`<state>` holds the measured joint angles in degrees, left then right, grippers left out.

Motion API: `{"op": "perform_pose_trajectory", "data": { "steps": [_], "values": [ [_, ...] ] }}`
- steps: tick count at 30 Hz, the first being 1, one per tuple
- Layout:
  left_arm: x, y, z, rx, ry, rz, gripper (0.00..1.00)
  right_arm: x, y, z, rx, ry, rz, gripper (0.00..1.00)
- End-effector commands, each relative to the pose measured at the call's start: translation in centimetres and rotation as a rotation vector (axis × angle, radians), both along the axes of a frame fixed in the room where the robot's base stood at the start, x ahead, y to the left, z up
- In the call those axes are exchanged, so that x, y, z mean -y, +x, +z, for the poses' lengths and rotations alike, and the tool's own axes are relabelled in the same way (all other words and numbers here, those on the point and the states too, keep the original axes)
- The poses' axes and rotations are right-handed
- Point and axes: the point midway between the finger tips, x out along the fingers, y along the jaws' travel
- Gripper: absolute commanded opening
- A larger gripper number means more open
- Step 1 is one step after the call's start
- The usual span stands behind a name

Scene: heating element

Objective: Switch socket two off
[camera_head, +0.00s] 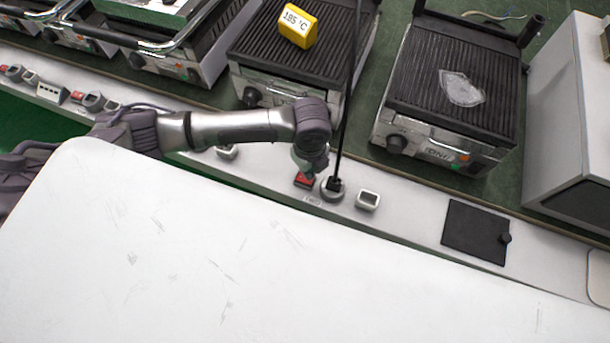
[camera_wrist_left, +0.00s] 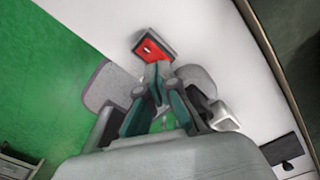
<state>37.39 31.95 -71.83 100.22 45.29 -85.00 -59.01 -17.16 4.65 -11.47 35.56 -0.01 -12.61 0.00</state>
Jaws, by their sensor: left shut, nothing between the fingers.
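The red rocker switch (camera_head: 303,181) sits on the pale panel strip, just left of a round grey socket (camera_head: 333,190) with a black plug and cord in it. A small label below the switch is too small to read surely. My left gripper (camera_head: 308,172) is shut and empty, its tips right at the switch. In the left wrist view the red switch (camera_wrist_left: 154,47) with a white mark lies just beyond the shut fingertips (camera_wrist_left: 158,74). I cannot tell whether they touch it. The gripper partly hides the switch. My right gripper is not in view.
A black cord (camera_head: 347,110) rises from the plug close to my gripper. Grills stand behind, one with a yellow 185 °C block (camera_head: 298,25), another (camera_head: 452,90) with a pale patch. A white-framed square socket (camera_head: 368,200) and a black plate (camera_head: 475,232) lie to the right.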

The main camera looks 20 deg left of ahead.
Motion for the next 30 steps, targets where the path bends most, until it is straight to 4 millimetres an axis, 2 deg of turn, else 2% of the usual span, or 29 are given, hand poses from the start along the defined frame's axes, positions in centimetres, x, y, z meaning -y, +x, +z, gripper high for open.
{"op": "perform_pose_trajectory", "data": {
  "steps": [30],
  "values": [
    [0.01,-0.01,-0.96,0.000,0.000,0.000,0.00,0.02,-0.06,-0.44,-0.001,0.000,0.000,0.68]
  ]
}}
